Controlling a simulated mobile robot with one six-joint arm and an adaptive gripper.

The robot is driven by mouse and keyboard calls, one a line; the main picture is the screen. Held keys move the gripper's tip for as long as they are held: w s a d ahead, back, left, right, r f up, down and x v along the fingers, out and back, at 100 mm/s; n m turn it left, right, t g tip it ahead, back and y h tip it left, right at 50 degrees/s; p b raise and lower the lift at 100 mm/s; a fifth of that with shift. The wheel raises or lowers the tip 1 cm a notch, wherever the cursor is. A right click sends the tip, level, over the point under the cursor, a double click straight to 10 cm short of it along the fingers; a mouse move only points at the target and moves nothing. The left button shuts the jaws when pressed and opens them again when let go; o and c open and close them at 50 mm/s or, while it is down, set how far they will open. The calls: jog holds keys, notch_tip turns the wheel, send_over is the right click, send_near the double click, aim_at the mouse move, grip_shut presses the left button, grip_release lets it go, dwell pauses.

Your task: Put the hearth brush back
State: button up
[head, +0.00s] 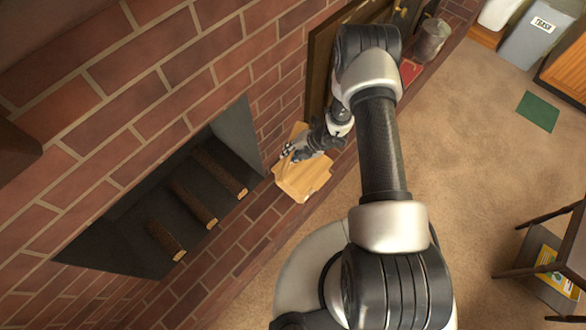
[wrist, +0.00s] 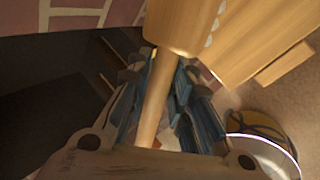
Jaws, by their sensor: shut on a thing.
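My gripper (head: 303,150) is at the brick wall, over a light wooden board or holder (head: 303,182) to the right of the fireplace opening. In the wrist view its blue-grey fingers (wrist: 160,100) are shut on a pale wooden handle (wrist: 157,98), which I take for the hearth brush. The handle widens into a thicker wooden part at the top of that view. The wooden board (wrist: 245,35) shows close beside it on the right; I cannot tell whether they touch. The brush's bristles are not clearly visible, and in the head view the gripper hides most of it.
The dark fireplace opening (head: 130,225) with several logs (head: 193,205) lies left of the gripper. A metal bucket (head: 432,40) and a red item (head: 410,71) are beyond my arm. A dark table (head: 545,245) stands at right. Open carpet (head: 460,150) lies between.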

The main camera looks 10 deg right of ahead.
notch_tip(320, 180, down, 15)
jog(key=b, duration=0.4)
jog(key=shift+f, duration=0.15)
jog(key=shift+b, duration=0.3)
jog(key=shift+f, duration=0.2)
jog(key=o, duration=0.9)
jog(key=shift+o, duration=0.2)
jog(key=shift+r, duration=0.1)
